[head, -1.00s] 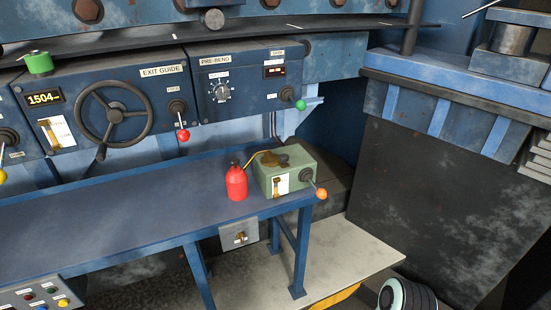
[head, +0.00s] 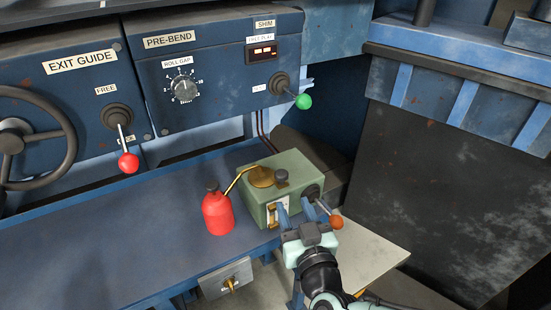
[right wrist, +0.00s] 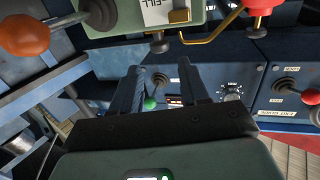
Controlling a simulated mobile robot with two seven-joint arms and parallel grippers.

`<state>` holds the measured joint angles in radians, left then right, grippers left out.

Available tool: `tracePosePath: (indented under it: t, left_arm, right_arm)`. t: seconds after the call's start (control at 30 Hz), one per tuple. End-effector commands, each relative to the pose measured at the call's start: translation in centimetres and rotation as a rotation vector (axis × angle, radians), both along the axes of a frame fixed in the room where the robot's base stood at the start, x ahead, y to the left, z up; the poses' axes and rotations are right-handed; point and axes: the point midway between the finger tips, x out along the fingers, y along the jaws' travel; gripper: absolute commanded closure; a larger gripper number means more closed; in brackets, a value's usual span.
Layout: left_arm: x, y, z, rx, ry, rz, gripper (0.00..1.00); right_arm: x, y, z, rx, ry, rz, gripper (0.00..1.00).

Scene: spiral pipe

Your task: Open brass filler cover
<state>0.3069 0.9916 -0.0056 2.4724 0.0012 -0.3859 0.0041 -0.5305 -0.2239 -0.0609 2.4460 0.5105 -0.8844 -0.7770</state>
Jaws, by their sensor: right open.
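The brass filler cover (head: 262,177) lies flat on top of the green box (head: 290,172) and looks closed. The brass spout of the red oil can (head: 218,212) reaches to the cover's left edge. My right gripper (head: 295,207) is open and empty in front of the box's front face, below and right of the cover. Whether its fingers touch the box is unclear. My left gripper is out of view.
The blue bench (head: 110,245) is clear left of the oil can. Control panels with red (head: 128,163) and green (head: 303,101) ball levers stand behind.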

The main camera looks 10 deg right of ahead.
Motion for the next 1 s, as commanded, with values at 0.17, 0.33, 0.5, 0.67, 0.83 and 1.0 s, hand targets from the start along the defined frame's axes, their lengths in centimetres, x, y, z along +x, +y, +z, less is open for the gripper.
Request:
tracePosePath:
  t: [0.17, 0.33, 0.5, 0.67, 0.83, 1.0]
  left_arm:
    - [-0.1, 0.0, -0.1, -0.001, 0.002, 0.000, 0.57]
    - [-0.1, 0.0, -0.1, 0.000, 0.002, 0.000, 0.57]
    - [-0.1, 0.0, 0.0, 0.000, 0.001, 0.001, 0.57]
    - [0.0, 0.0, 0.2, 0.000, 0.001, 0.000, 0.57]
    - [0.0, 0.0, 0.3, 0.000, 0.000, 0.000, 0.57]
    - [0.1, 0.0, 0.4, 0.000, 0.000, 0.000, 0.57]
  right_arm:
    - [0.7, -0.1, 0.7, 0.003, -0.017, -0.005, 0.55]
    - [3.6, 0.0, 0.6, 0.001, -0.014, -0.005, 0.55]
    - [7.4, 0.0, 0.6, 0.000, -0.015, -0.005, 0.55]
    - [10.4, 0.1, 0.6, 0.000, -0.015, -0.005, 0.55]
    - [12.4, 0.1, 0.6, 0.001, -0.015, -0.004, 0.55]
    - [13.1, 0.1, 0.6, 0.003, -0.015, -0.004, 0.55]
